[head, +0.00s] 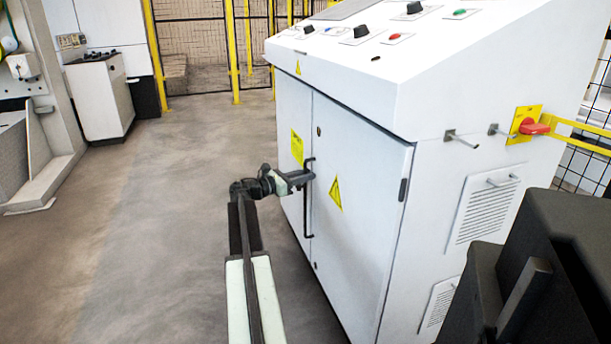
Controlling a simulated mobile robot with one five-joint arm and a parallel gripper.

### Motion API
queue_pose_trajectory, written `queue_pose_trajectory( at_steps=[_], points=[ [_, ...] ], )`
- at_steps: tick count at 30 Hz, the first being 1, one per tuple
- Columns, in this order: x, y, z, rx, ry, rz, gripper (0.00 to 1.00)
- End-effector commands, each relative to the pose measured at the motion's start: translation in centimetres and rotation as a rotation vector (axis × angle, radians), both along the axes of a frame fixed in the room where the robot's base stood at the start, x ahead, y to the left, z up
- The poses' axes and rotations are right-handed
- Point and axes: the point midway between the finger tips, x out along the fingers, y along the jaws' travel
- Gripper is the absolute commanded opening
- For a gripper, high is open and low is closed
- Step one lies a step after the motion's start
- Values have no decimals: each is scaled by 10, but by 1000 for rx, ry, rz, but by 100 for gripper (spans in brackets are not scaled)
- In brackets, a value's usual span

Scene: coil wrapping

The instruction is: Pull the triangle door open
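The triangle door (362,230) is the right-hand door of the white cabinet, with a yellow warning triangle (335,193) on it. It looks flush with the cabinet front. A black vertical bar handle (308,222) stands near its left edge, by the seam with the other door. My gripper (309,176) reaches in from the left and its fingertips are at the upper part of this handle. The fingers overlap the handle in the picture, so I cannot tell whether they are closed on it.
The left door (289,170) carries a yellow label. Knobs and buttons sit on the sloped console top. A red rotary switch (533,127) and vents are on the cabinet's right side. Open floor (160,220) lies to the left. A small white cabinet (100,97) stands further back.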

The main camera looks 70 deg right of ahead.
Motion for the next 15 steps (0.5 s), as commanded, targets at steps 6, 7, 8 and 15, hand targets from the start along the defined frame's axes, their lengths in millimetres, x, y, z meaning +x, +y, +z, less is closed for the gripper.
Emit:
queue_pose_trajectory(
  at_steps=[6, 7, 8, 15],
  points=[
    [1, 0, 0, 0, 0, 1, 0],
    [1, 0, 0, 0, 0, 1, 0],
    [1, 0, 0, 0, 0, 1, 0],
    [2, 0, 0, 0, 0, 2, 0]
  ],
)
